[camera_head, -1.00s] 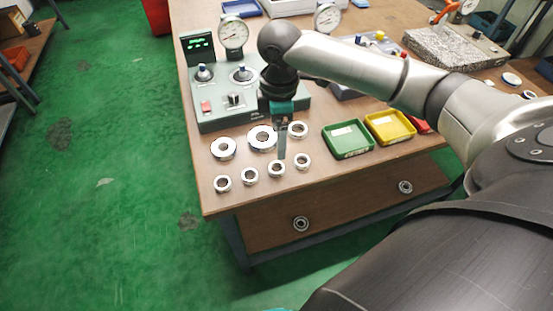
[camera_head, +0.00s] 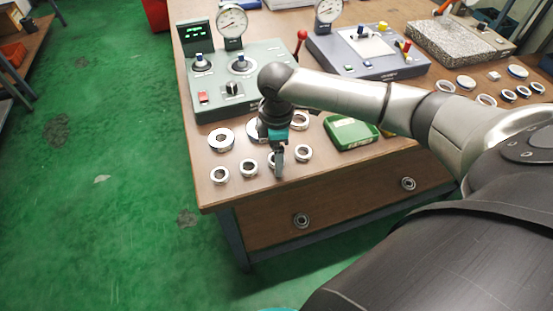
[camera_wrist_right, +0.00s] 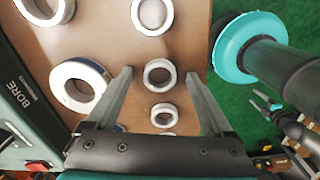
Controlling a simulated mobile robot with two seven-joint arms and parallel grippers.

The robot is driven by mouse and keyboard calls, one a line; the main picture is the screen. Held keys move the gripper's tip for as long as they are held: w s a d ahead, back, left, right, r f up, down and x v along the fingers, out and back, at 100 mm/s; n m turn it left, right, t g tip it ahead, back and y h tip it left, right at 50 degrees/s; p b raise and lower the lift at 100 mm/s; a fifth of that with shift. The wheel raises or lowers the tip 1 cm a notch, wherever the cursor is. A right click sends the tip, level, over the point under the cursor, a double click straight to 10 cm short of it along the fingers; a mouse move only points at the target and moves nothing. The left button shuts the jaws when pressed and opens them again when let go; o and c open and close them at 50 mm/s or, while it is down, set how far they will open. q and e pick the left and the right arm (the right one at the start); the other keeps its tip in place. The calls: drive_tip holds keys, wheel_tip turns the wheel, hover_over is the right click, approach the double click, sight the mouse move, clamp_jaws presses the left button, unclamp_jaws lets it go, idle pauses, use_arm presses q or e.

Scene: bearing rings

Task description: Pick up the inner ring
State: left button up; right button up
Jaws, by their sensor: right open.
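Several small plain metal rings stand in a front row on the wooden table (camera_head: 208,192) in the head view; which one the task calls the inner ring is not marked. My right gripper (camera_head: 278,172) points down at the third small ring from the left (camera_head: 271,163) and partly hides it. In the right wrist view my right gripper (camera_wrist_right: 160,98) is open, its fingers on either side of that ring (camera_wrist_right: 160,89). The fingers look apart from the ring; their height over the table is unclear.
Larger rings lie behind the row, one at the left (camera_head: 212,141), one partly hidden by my gripper (camera_wrist_right: 62,88). A neighbouring small ring (camera_head: 302,159) is close on the right. The table's front edge is near.

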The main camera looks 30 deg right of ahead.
clamp_jaws()
idle(0.6)
